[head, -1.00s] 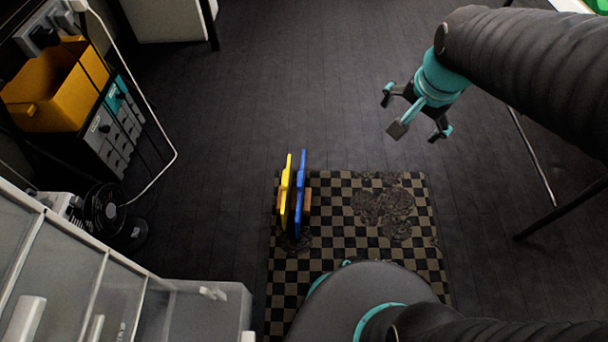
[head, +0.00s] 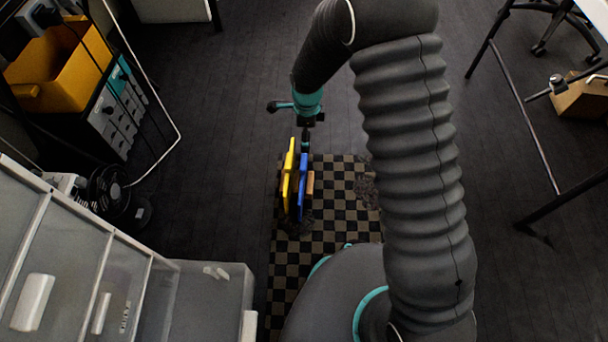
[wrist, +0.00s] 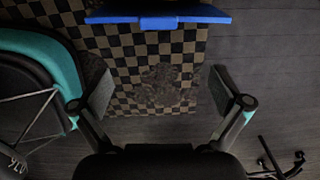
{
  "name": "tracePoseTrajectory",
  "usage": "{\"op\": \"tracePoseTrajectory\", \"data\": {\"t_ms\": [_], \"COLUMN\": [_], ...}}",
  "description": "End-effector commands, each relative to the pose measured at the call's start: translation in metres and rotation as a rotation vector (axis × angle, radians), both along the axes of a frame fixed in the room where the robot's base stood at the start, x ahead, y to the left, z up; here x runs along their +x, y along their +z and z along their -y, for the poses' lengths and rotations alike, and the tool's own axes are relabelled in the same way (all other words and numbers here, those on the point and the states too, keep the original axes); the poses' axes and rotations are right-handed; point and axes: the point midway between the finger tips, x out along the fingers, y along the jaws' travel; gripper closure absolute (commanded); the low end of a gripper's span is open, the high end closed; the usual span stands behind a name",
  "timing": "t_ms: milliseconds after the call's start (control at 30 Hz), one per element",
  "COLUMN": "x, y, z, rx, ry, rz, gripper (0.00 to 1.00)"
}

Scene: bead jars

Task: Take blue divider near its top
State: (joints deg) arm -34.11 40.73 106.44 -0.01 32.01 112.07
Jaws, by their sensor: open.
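The blue divider (head: 302,185) stands upright on its edge on a checkered mat (head: 335,180), just right of a yellow divider (head: 288,180) in the head view. In the wrist view the blue divider (wrist: 158,17) shows as a wide band at the top edge, ahead of the fingers. My gripper (wrist: 163,92) is open and empty, with its fingers spread wide and the mat showing between them. In the head view my gripper is at the far end of the dividers, partly hidden by them and my arm.
A small orange-brown block (head: 310,183) touches or nearly touches the blue divider's right side. A drawer cabinet (head: 90,250) is at the lower left, with a black fan (head: 108,201) beyond it. A yellow bin (head: 58,68) is at the upper left. Dark floor beyond the mat is free.

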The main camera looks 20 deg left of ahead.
Motion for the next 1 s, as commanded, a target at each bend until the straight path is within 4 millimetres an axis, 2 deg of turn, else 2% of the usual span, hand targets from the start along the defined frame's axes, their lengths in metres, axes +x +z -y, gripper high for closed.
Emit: {"op": "tracePoseTrajectory", "data": {"t_ms": [33,167,600,867,1000], "x": [-0.002,-0.004,-0.004,-0.004,-0.004], "y": [-0.009,-0.022,-0.092,-0.108,-0.126], "z": [-0.004,-0.009,-0.008,-0.009,-0.008], "rx": [-0.004,-0.009,-0.009,-0.008,-0.009], "ry": [-0.014,-0.040,-0.043,-0.042,-0.042], "rz": [-0.006,-0.014,-0.014,-0.013,-0.014], "gripper": [0.00,0.00,0.00,0.00,0.00]}}
